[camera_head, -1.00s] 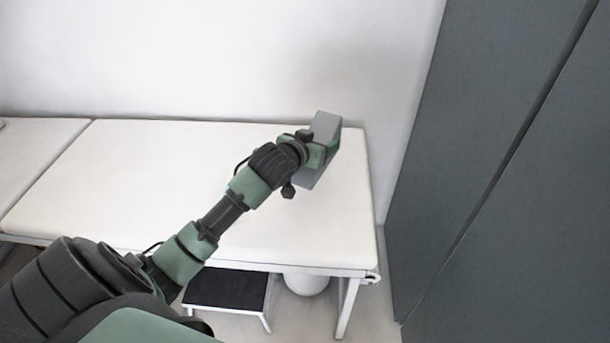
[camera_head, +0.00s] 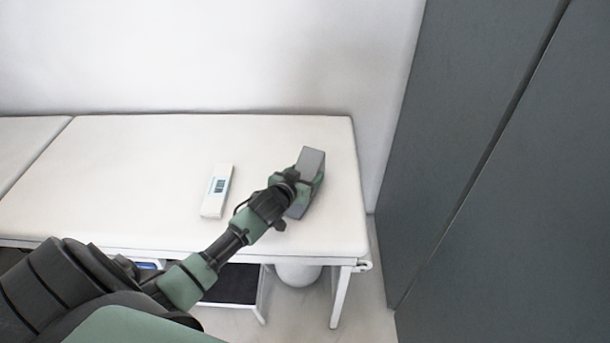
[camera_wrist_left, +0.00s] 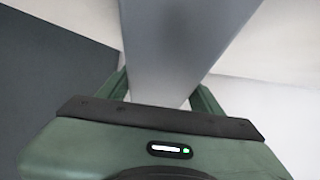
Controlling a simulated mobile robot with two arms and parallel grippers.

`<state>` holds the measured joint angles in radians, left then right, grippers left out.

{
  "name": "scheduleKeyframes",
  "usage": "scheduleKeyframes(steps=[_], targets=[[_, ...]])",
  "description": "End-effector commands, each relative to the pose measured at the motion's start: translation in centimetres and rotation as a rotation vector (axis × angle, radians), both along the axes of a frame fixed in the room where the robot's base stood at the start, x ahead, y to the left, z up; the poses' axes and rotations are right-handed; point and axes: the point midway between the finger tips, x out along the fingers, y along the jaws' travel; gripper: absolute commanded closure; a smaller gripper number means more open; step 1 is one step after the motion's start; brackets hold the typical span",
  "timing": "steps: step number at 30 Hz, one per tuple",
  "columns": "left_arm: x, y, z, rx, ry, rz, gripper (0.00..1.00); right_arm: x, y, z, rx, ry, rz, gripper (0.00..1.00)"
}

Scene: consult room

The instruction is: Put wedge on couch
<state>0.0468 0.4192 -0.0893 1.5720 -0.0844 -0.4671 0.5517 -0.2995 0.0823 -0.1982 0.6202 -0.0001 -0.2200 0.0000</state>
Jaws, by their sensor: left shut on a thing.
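The grey wedge (camera_head: 312,162) is in my left gripper (camera_head: 297,188), over the right part of the white couch (camera_head: 150,150) in the head view. The gripper is shut on it and hides its middle. I cannot tell whether the wedge touches the couch top. In the left wrist view the wedge (camera_wrist_left: 178,50) rises between the two green fingers of the gripper (camera_wrist_left: 160,92). My right gripper is not in view.
A white box with a barcode label (camera_head: 216,190) lies on the couch, left of the wedge. A dark-topped step (camera_head: 232,284) and a white rounded bin (camera_head: 298,274) stand under the couch. Tall grey cabinets (camera_head: 490,170) stand to the right. The couch's left part is clear.

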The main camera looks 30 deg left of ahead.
Motion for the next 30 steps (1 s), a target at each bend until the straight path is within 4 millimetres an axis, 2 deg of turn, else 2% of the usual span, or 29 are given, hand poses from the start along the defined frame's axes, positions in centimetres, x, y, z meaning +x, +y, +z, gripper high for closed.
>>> scheduleKeyframes(steps=[8, 9, 11, 22, 26, 30], targets=[[0.0, 0.0, -0.2, -0.001, -0.001, -0.001, 0.79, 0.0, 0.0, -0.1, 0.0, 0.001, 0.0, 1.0], [0.0, 0.0, -0.1, 0.0, -0.001, 0.0, 0.27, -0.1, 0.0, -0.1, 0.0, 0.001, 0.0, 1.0], [0.0, 0.0, -0.1, 0.0, -0.001, 0.0, 0.13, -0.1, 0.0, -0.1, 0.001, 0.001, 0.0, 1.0], [-0.1, 0.0, 0.2, 0.0, 0.0, 0.0, 0.13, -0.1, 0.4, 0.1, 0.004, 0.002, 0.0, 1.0], [-1.6, -0.3, 0.8, -0.002, 0.0, -0.001, 0.13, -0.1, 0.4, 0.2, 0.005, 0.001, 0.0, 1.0], [-4.4, -0.7, 1.8, -0.001, 0.001, -0.001, 0.13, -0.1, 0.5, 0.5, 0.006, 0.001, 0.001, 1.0]])
